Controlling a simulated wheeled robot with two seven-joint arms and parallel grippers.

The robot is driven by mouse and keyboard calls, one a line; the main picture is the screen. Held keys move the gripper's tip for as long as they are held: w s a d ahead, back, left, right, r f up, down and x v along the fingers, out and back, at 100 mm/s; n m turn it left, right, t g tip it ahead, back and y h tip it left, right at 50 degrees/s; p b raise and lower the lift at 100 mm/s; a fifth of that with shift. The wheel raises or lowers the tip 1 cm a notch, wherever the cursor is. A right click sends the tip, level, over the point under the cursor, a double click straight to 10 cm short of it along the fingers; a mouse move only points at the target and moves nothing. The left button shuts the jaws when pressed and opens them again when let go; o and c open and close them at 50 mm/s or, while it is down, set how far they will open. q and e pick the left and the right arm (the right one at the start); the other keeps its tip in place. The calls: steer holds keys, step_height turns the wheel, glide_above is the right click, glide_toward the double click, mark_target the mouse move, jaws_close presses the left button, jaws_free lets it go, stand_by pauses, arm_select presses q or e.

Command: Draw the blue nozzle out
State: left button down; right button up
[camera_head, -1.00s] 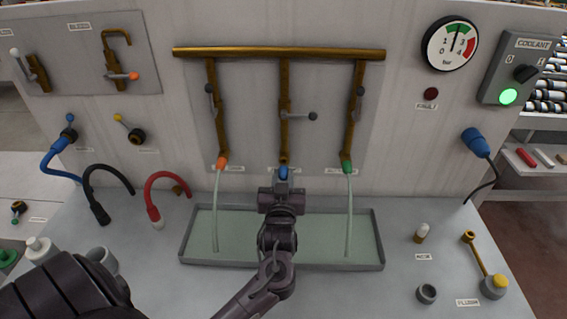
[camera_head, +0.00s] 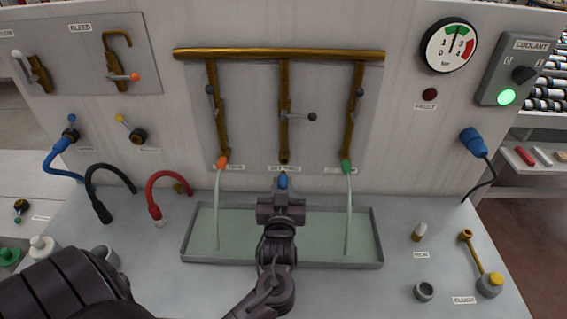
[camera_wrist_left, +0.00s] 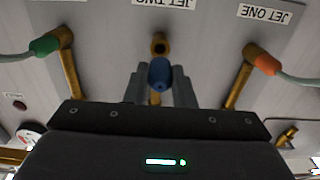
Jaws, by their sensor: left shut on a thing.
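The blue nozzle (camera_head: 283,181) is held in my left gripper (camera_head: 282,190), over the back of the tray. In the left wrist view the blue nozzle (camera_wrist_left: 160,73) sits between the two grey fingers of my left gripper (camera_wrist_left: 160,85). The middle brass pipe (camera_head: 285,125) ends in an open outlet (camera_wrist_left: 158,46), and the nozzle is apart from it, just below. An orange nozzle (camera_head: 222,162) is on the left pipe and a green nozzle (camera_head: 347,166) on the right pipe, each with a clear stream or tube below. My right gripper is not identifiable in these frames.
A shallow tray (camera_head: 378,240) lies under the pipes. A gauge (camera_head: 449,45) and a coolant box (camera_head: 515,72) with a lit green button are at upper right. Black (camera_head: 97,200) and red (camera_head: 153,200) hoses stand left of the tray.

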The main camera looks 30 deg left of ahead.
arm_select(q)
steer(key=p+v, duration=0.2)
steer(key=v, duration=0.4)
steer(key=shift+r, duration=0.15)
steer(key=shift+p+v, duration=0.55)
steer(key=shift+v, duration=1)
